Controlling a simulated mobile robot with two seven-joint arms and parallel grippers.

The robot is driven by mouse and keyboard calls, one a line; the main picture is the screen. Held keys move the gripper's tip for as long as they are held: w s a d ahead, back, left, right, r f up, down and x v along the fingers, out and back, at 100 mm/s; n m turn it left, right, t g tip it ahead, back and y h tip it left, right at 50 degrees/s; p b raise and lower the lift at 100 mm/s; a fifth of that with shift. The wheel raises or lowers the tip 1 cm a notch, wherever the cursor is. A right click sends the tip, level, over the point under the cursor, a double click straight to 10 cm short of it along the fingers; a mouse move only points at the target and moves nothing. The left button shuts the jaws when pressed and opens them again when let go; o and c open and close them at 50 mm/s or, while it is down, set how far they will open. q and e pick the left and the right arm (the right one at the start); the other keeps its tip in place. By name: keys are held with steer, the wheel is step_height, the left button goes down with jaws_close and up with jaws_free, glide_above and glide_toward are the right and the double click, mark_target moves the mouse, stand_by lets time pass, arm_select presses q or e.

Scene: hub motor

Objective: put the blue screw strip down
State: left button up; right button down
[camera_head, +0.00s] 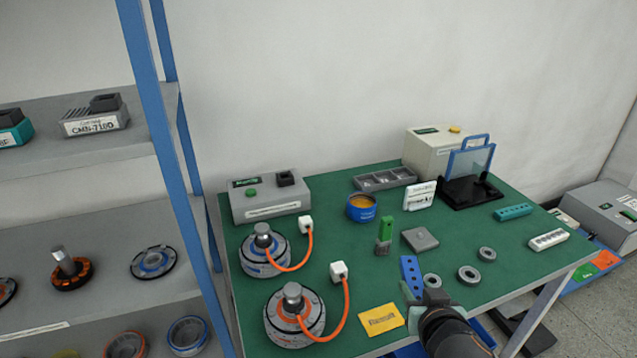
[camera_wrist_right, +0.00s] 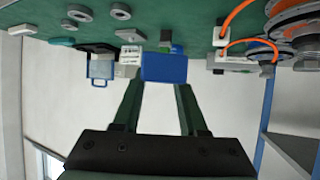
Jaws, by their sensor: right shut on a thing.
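The blue screw strip (camera_head: 410,272) stands out above the front part of the green table, with dark holes along its face. My right gripper (camera_head: 413,294) comes in from the bottom and is shut on the strip's lower end. In the right wrist view, which is upside down, the blue strip (camera_wrist_right: 164,67) sits between the tips of the two dark green fingers (camera_wrist_right: 160,92). I cannot tell whether the strip touches the table. My left gripper is not in view.
Grey rings (camera_head: 469,275) lie right of the strip, and a yellow card (camera_head: 381,319) lies to its left. A teal strip (camera_head: 513,212) and a white strip (camera_head: 548,239) lie at the right. Two hub motors (camera_head: 294,318) with orange cables stand at the left. Bare green table (camera_head: 525,265) shows at the right front.

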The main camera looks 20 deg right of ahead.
steer(key=w+a+r+n+y+p, duration=0.1)
steer(key=a+r, duration=0.3)
steer(key=r, duration=0.5)
steer(key=w+a+r+n+y+p, duration=0.1)
steer(key=w+a+r, duration=0.3)
steer(key=r, duration=0.5)
steer(key=shift+a+r+n+t+y, duration=0.15)
steer(key=shift+a+n+t+y, duration=0.15)
steer(key=shift+a+n+y, duration=0.45)
steer(key=shift+d, duration=0.15)
